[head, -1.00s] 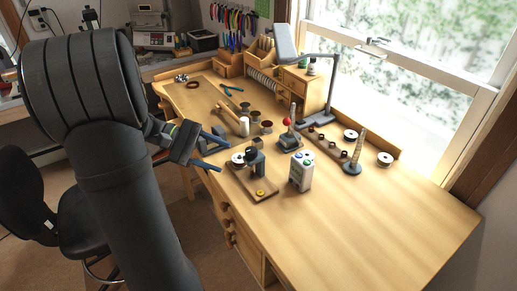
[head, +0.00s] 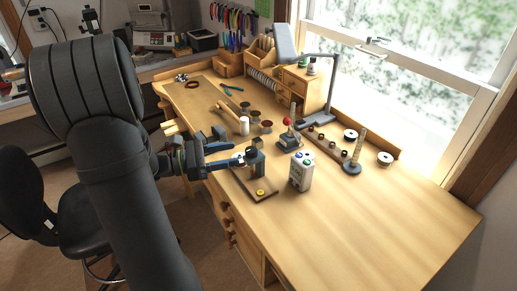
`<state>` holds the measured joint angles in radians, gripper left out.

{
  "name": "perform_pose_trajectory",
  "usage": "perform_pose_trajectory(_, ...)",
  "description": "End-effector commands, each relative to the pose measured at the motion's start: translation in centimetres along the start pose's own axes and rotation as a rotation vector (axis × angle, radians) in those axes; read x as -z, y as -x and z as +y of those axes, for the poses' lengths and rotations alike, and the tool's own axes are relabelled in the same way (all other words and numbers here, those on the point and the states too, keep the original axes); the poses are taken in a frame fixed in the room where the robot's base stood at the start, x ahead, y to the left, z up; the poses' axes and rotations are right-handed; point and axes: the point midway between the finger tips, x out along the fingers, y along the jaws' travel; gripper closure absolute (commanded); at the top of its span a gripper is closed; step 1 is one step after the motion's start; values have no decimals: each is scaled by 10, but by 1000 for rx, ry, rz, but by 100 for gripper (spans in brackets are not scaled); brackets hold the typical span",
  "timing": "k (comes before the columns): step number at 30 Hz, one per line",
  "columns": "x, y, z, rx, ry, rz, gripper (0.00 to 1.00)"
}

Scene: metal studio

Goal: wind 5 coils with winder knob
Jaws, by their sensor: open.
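A small dark winder (head: 257,163) stands on a wooden base (head: 252,183) near the left front edge of the bench. A yellow round piece (head: 261,192) sits at the base's near end; I cannot tell whether it is the knob. My gripper (head: 231,149) is open at the winder's left side, with its fingers pointing right towards it. One finger overlaps the place of the winder's white disc, which is now mostly hidden. I cannot tell whether the fingers touch the winder.
A white box with coloured buttons (head: 301,173) stands right of the winder. A red-topped device (head: 288,122) is behind it. A lamp (head: 318,115), spools (head: 385,158) and an upright rod on a dark foot (head: 352,168) stand farther back. The bench's right front (head: 380,220) is clear.

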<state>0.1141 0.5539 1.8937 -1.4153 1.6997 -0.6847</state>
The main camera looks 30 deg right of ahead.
Motion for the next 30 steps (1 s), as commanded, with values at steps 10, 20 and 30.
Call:
perform_pose_trajectory(10, 0, -63, -1, 5, 0, 1, 48)
perform_pose_trajectory(20, 0, -89, 0, 1, 0, 1, 48)
perform_pose_trajectory(30, 0, -90, 0, 0, 0, 1, 60)
